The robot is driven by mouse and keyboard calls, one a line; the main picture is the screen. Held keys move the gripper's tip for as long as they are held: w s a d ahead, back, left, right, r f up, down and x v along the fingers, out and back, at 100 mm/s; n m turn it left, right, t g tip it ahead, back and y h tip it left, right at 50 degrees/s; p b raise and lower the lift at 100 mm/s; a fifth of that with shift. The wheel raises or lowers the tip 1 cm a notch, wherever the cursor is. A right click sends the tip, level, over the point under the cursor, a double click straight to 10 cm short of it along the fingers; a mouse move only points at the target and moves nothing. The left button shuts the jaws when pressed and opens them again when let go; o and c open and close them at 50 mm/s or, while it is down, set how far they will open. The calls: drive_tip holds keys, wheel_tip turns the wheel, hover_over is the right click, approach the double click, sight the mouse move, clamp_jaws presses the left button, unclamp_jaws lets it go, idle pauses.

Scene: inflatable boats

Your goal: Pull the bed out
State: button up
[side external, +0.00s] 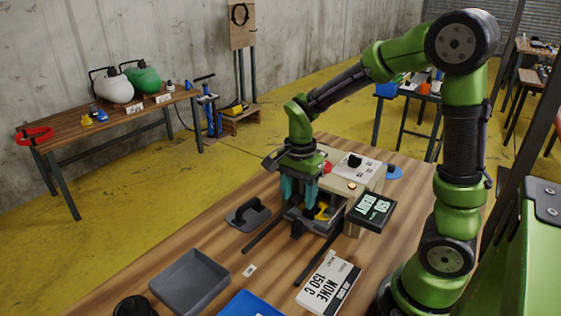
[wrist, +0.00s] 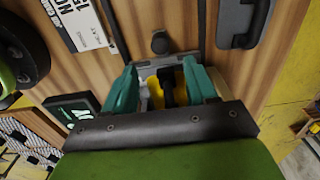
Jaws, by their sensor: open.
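The bed (side external: 318,226) is a dark grey tray-like part at the front of the beige machine (side external: 352,187), with a yellow piece (side external: 321,211) on it. Two dark rails run from it across the table. A dark knob (side external: 296,229) stands at its front; the knob also shows in the wrist view (wrist: 160,42). My gripper (side external: 299,202) points down just above the bed, its teal fingers apart. In the wrist view my gripper (wrist: 160,70) has the bed's grey edge (wrist: 168,60) and the yellow piece between or below its fingers. Contact with the bed cannot be told. The knob is outside the fingers.
A dark display (side external: 373,210) with green text stands right of the bed. A white card (side external: 328,284), grey tray (side external: 190,281), blue tray (side external: 248,305) and dark handled tool (side external: 247,213) lie around the rails. The tabletop between the rails is clear.

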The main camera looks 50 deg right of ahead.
sight(297, 223)
wheel_tip(297, 223, down, 10)
drive_tip(key=shift+r, duration=0.15)
drive_tip(key=shift+c, duration=0.3)
clamp_jaws()
